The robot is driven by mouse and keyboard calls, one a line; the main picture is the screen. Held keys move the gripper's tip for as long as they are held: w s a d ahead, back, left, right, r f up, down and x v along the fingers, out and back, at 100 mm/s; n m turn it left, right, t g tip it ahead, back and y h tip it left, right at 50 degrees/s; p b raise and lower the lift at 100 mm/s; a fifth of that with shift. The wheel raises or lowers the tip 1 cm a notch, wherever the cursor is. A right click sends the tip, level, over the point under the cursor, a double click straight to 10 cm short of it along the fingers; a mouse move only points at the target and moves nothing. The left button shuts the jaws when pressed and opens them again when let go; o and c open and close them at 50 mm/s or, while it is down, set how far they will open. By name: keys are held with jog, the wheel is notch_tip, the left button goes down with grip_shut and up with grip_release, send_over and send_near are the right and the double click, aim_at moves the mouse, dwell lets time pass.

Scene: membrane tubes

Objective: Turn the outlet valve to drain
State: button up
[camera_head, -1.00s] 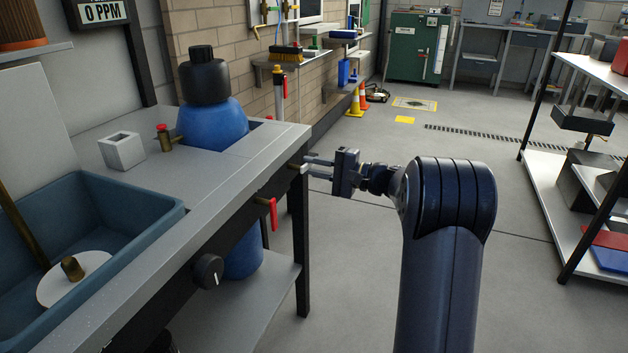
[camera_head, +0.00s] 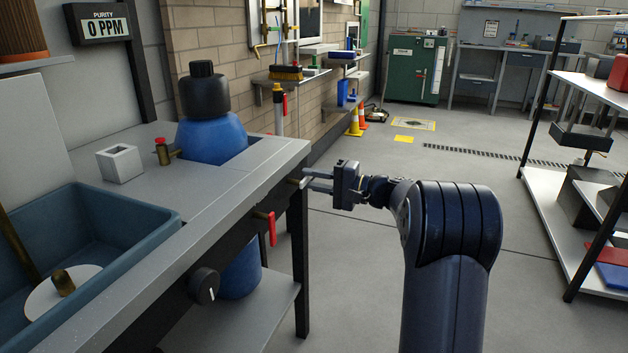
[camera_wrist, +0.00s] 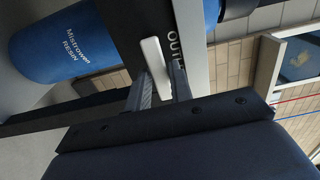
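The outlet valve has a white lever (camera_wrist: 155,65), seen in the wrist view beside a dark panel lettered "OUT", the rest of the word hidden. In the head view only a small part of the valve (camera_head: 301,181) shows at the bench's near right corner. My gripper (camera_head: 312,181) reaches it from the right, fingers pointing left. In the wrist view my gripper (camera_wrist: 160,88) has one finger on each side of the lever's lower end, with the fingers apart. I cannot tell whether either finger touches the lever.
A red-handled valve (camera_head: 270,228) and a black knob (camera_head: 205,284) are on the bench front. A blue resin bottle (camera_head: 213,137) stands through the bench top, beside a sink (camera_head: 120,262). Floor right of the bench is open.

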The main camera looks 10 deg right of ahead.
jog(key=o, duration=0.3)
jog(key=shift+o, duration=0.2)
jog(key=p+v, duration=0.3)
jog(key=v, duration=0.7)
jog(key=shift+s+d, duration=0.25)
jog(key=shift+d, duration=0.05)
jog(key=b+x, duration=0.3)
jog(key=x, duration=0.7)
jog(key=shift+w+a+f, duration=0.1)
jog(key=shift+w+a, duration=0.05)
jog(key=shift+a, duration=0.05)
jog(key=shift+w+a, duration=0.15)
jog(key=shift+a, duration=0.05)
jog(key=shift+d+m+p, duration=0.1)
jog(key=shift+m+p, duration=0.2)
